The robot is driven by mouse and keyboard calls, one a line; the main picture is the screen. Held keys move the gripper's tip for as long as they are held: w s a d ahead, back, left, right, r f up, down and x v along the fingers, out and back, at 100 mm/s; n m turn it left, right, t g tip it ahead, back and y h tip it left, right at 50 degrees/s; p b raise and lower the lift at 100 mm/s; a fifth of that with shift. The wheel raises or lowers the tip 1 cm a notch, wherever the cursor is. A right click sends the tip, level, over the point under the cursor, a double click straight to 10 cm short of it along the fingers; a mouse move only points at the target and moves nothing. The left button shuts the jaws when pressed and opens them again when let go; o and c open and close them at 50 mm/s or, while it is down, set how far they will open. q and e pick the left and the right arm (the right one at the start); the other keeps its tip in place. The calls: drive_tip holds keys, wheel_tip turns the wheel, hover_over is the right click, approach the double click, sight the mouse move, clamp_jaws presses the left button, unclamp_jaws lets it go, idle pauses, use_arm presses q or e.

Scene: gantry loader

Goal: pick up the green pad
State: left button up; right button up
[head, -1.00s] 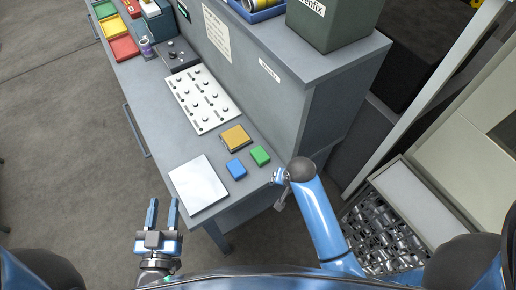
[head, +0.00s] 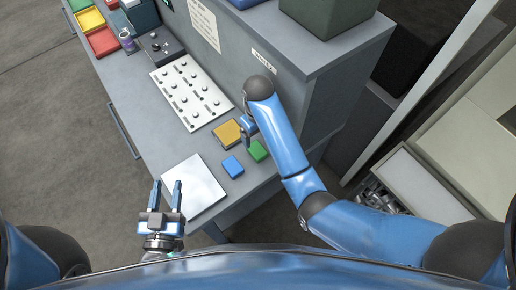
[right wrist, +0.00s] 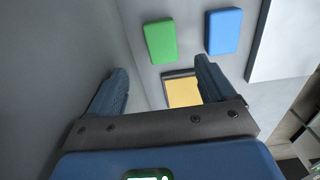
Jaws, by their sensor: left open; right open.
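The green pad (head: 257,151) lies flat on the grey bench, just right of the blue pad (head: 233,166). In the right wrist view the green pad (right wrist: 160,42) is whole and lies beyond my fingertips, between them from left to right. The blue pad (right wrist: 223,31) is to its right. My right gripper (head: 246,135) is above the bench by the green and yellow pads; it also shows in the right wrist view (right wrist: 158,85), open and empty. My left gripper (head: 165,190) is open and empty, in front of the bench beside the white plate.
A yellow pad (head: 227,133) lies behind the blue and green ones. A white plate (head: 194,184) lies at the bench's near end. A white panel with knobs (head: 191,92) is farther back. The upright grey bench wall (head: 235,62) stands close to my right arm.

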sight(257, 150)
wheel_tip(257, 150, down, 3)
drive_tip(key=shift+s+d+f, duration=0.1)
drive_tip(key=shift+d+f, duration=0.05)
drive_tip(key=shift+f, duration=0.8)
drive_tip(key=shift+a+f, duration=0.2)
drive_tip(key=shift+f, duration=0.4)
drive_tip(key=shift+a+f+p, duration=0.1)
drive_tip(key=shift+f+p, duration=0.45)
drive_tip(key=shift+f, duration=1.45)
drive_tip(key=shift+c, duration=0.5)
drive_tip(key=c, duration=1)
